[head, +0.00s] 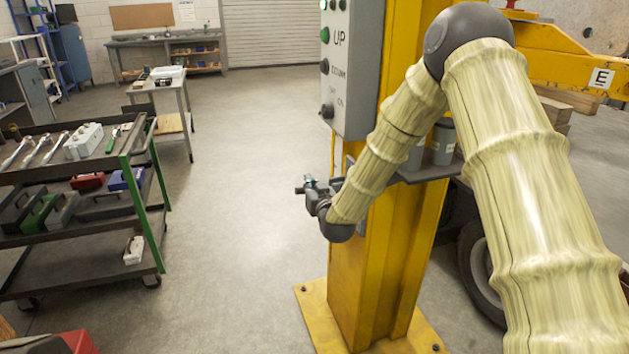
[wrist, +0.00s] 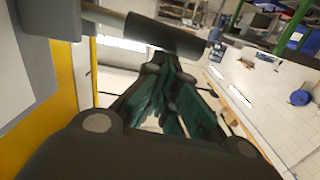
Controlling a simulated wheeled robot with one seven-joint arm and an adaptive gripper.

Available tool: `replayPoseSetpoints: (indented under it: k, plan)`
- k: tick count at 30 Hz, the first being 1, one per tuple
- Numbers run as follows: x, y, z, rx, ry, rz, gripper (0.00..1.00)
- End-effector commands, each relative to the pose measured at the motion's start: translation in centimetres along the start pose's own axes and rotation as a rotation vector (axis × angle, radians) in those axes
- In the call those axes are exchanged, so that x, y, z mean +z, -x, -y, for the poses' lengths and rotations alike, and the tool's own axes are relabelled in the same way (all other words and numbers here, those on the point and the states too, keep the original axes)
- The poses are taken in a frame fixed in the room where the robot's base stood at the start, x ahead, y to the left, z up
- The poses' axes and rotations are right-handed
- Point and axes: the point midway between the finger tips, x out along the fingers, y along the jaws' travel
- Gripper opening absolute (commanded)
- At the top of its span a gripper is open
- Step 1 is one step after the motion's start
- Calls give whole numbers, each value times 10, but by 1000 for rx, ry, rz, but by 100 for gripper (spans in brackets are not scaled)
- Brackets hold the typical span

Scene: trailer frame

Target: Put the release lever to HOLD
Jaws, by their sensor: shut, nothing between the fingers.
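The release lever shows in the wrist view as a pale rod with a thick dark grip (wrist: 165,36), reaching out from a grey box (wrist: 45,18) on the yellow column. My gripper (wrist: 168,70) has its teal fingers drawn together and empty. The tips are close to the grip, which crosses the view just beyond them; I cannot tell whether they touch. In the head view my gripper (head: 310,184) is beside the yellow column (head: 345,285), below the grey control box. The lever's setting and any HOLD mark cannot be read.
The grey control box (head: 353,70) with buttons is on the column above my gripper. A small shelf (head: 430,172) with grey canisters is on the column's right. A tool cart (head: 75,255) stands at left. The floor between cart and column is clear.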

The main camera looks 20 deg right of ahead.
Motion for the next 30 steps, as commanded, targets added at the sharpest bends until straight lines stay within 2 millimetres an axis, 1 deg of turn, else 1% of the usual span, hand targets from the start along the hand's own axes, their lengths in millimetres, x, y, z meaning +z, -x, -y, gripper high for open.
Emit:
replayPoseSetpoints:
  k: [1, 3, 15, 21, 30]
  plan:
    - [9, 0, 3, -1, 48, 3, 0]
    - [16, 0, 6, 2, 110, 3, 0]
    - [50, -2, 9, 19, 428, 1, 0]
    - [61, -3, 7, 25, 531, 0, 0]
    - [67, -3, 5, 29, 598, 0, 0]
